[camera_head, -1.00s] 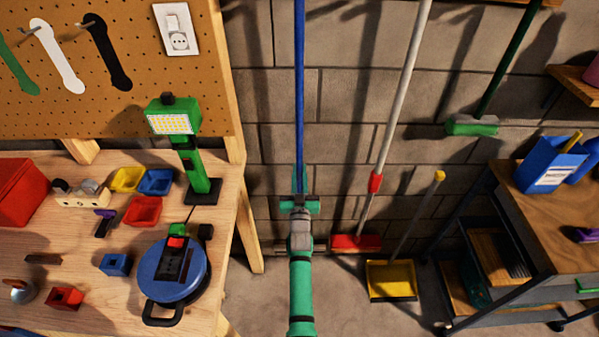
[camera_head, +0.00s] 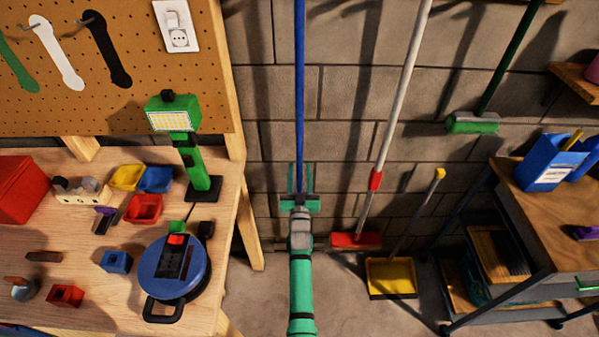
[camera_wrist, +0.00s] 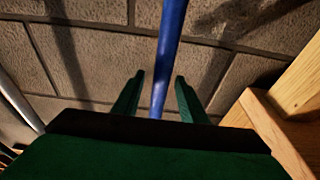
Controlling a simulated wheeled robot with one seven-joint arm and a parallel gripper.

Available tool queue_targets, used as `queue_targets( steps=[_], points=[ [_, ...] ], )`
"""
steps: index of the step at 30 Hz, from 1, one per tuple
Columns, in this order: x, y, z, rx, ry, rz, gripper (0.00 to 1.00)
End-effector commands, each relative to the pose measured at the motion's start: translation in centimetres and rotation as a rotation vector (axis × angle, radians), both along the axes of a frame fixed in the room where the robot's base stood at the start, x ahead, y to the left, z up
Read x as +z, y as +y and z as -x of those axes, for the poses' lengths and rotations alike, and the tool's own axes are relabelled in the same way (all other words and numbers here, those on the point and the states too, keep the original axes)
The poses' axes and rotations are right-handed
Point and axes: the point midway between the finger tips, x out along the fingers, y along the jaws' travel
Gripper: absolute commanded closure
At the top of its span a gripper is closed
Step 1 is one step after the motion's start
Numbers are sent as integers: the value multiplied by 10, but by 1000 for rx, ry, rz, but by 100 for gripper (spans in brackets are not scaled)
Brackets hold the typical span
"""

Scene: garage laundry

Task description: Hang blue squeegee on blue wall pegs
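The blue squeegee shows only as a long blue handle (camera_head: 300,80), upright in front of the block wall and running out of the top of the head view. Its head and the blue wall pegs are not in view. My green gripper (camera_head: 300,178) is around the lower visible part of the handle, with its fingers apart. In the wrist view the handle (camera_wrist: 168,45) passes between the two fingers (camera_wrist: 158,88), with a gap on each side. The lower end of the handle is hidden by my gripper.
A white-handled tool with a red head (camera_head: 355,240), a yellow dustpan (camera_head: 391,278) and a green brush (camera_head: 472,123) are to the right. A wooden workbench (camera_head: 110,250) is close on the left. A cart (camera_head: 560,205) stands at the right.

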Motion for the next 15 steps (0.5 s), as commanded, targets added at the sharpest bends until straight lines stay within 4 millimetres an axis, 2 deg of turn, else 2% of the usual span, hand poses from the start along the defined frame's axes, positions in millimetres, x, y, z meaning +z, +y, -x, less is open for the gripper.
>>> queue_targets(
  steps=[5, 8, 15],
  points=[
    [-3, 1, 4, 1, 4, 0, 61],
    [-6, 2, 13, 2, 5, -1, 61],
    [-14, 1, 51, 1, 4, 0, 61]
  ],
)
